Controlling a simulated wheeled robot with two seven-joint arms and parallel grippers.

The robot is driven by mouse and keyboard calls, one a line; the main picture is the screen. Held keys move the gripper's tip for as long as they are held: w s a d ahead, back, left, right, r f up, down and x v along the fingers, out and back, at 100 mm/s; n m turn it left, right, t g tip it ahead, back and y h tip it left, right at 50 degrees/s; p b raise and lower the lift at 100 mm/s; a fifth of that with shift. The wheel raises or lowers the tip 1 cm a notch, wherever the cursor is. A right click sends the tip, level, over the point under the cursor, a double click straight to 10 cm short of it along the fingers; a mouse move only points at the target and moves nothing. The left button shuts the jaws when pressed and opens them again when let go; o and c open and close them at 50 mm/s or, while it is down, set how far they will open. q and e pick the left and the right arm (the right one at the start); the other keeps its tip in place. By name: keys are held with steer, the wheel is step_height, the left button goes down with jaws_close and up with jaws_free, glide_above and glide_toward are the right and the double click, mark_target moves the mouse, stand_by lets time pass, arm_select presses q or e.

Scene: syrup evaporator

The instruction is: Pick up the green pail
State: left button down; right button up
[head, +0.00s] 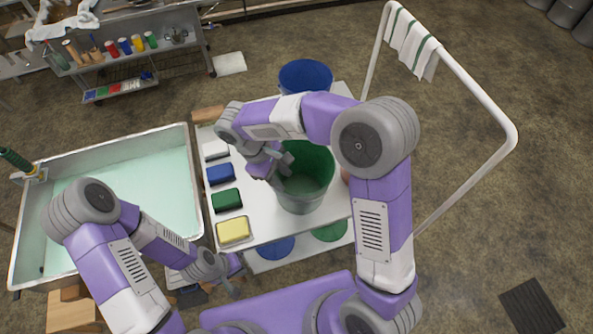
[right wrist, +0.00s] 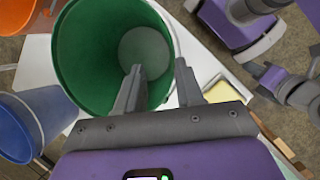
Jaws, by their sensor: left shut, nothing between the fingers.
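The green pail (head: 312,172) stands upright and open-topped on the white table, partly covered by my right arm in the head view. Its green inside and grey bottom show in the right wrist view (right wrist: 85,55). My right gripper (head: 279,170) is at the pail's left rim with its fingers apart. In the right wrist view its fingers (right wrist: 160,78) lie either side of the rim, one over the pail's mouth and one outside. I cannot tell whether they touch the wall. My left gripper (head: 234,286) is shut and empty, low near the table's front left corner.
A blue pail (head: 305,75) stands behind the green one. An orange pail (right wrist: 15,14) shows in the right wrist view. Blue, green and yellow blocks (head: 233,231) line the table's left edge. A basin (head: 120,152) lies left; a white rail (head: 465,77) stands right.

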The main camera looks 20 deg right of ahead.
mark_target(291, 193)
steer(key=x, duration=0.3)
steer(key=s+b+x, duration=0.1)
steer(key=x, duration=0.2)
steer(key=shift+s+f, duration=0.15)
steer(key=shift+f, duration=0.1)
steer(key=shift+s+f, duration=0.1)
steer(key=shift+s, duration=0.15)
steer(key=shift+w, duration=0.1)
steer(key=shift+c, duration=0.4)
jaws_close()
stand_by(0.5)
